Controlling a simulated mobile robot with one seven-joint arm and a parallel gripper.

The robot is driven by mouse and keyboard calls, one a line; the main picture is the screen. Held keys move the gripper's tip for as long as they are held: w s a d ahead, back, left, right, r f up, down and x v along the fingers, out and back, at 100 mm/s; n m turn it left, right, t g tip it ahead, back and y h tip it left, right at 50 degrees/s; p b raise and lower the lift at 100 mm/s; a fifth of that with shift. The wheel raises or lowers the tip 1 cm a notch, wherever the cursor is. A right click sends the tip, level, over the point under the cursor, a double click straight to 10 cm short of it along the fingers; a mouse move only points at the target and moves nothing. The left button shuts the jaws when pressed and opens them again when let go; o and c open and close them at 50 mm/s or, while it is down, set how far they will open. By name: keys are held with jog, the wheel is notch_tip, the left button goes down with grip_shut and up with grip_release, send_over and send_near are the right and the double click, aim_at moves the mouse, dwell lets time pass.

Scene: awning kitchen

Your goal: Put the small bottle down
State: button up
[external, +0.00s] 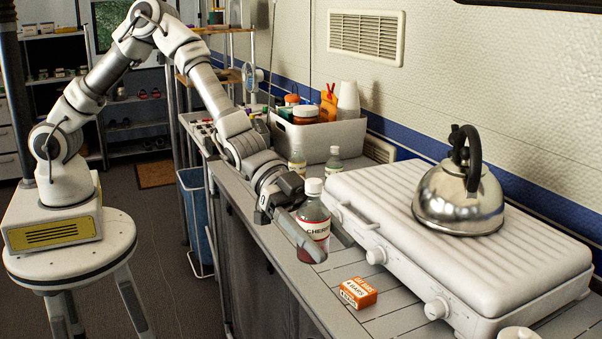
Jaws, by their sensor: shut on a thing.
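The small bottle (314,216) has a white cap, a white label reading "CHERRY" and dark red contents low inside. It is close to upright in the external view. My gripper (328,247) is shut on the bottle, with one finger across its lower front and the other finger partly hidden behind it. The bottle is over the front part of the grey tiled counter (385,322), close to the counter's front edge. I cannot tell whether its base touches the counter.
A white griddle (480,260) with a steel kettle (459,190) stands right of the bottle. An orange box (358,292) lies in front. Two more small bottles (333,160) (297,161) stand behind, by a white bin (330,137) of containers. Some counter around the orange box is clear.

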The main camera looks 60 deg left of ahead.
jog(key=shift+d, duration=0.45)
jog(key=w+a+f, duration=0.1)
jog(key=w+f, duration=0.1)
jog(key=w, duration=0.1)
jog(key=w+a+f+p, duration=0.1)
jog(key=w+f, duration=0.1)
jog(key=w, duration=0.2)
jog(key=w+a+f, duration=0.1)
jog(key=w+f, duration=0.1)
jog(key=w, duration=0.1)
jog(key=shift+w+f, duration=0.35)
jog(key=shift+f, duration=2.05)
jog(key=shift+f, duration=0.1)
jog(key=shift+f, duration=0.15)
jog(key=o, duration=1.4)
jog(key=shift+o, duration=0.2)
